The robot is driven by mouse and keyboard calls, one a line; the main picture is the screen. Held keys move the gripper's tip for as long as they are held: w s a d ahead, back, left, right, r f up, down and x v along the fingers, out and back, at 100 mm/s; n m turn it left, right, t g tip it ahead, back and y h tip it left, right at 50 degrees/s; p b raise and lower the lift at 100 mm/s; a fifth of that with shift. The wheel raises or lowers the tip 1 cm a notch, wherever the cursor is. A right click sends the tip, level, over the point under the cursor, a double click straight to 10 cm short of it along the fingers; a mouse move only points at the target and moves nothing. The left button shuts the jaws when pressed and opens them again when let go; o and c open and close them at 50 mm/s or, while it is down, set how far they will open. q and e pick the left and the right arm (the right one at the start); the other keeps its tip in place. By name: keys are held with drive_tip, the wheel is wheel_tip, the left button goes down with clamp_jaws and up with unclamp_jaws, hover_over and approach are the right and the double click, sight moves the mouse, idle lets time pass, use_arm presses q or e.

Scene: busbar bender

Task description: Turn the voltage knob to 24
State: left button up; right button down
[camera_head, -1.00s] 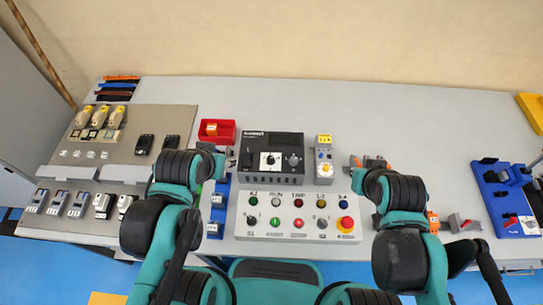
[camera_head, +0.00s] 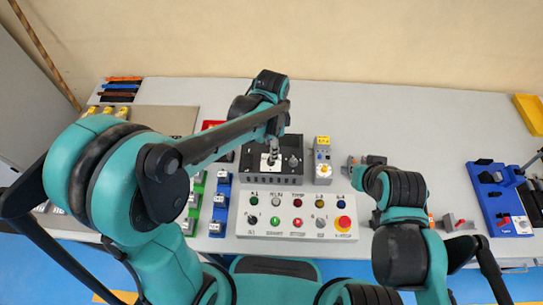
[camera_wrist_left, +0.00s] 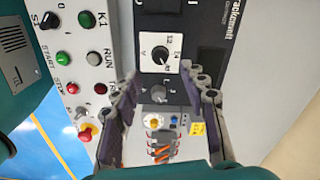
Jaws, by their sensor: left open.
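The black power supply (camera_head: 255,172) stands at the middle of the table. In the left wrist view its voltage knob (camera_wrist_left: 160,55) is a dark round knob on a white scale plate (camera_wrist_left: 160,44) marked 12, 24 and 48. I cannot clearly tell where its pointer stands. My left gripper (camera_head: 272,158) is above the front of the power supply and hides part of the scale.
A second, smaller grey knob (camera_wrist_left: 158,93) is beside the voltage knob on the power supply. A white button panel (camera_head: 297,216) stands in front of it. A grey device with a yellow dial (camera_head: 323,158) stands close to its right. Blue fixtures (camera_head: 502,195) are at far right.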

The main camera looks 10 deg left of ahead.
use_arm(q)
wheel_tip(320, 180, down, 7)
drive_tip(key=shift+r+b, duration=0.2)
drive_tip(key=shift+b, duration=0.8)
clamp_jaws()
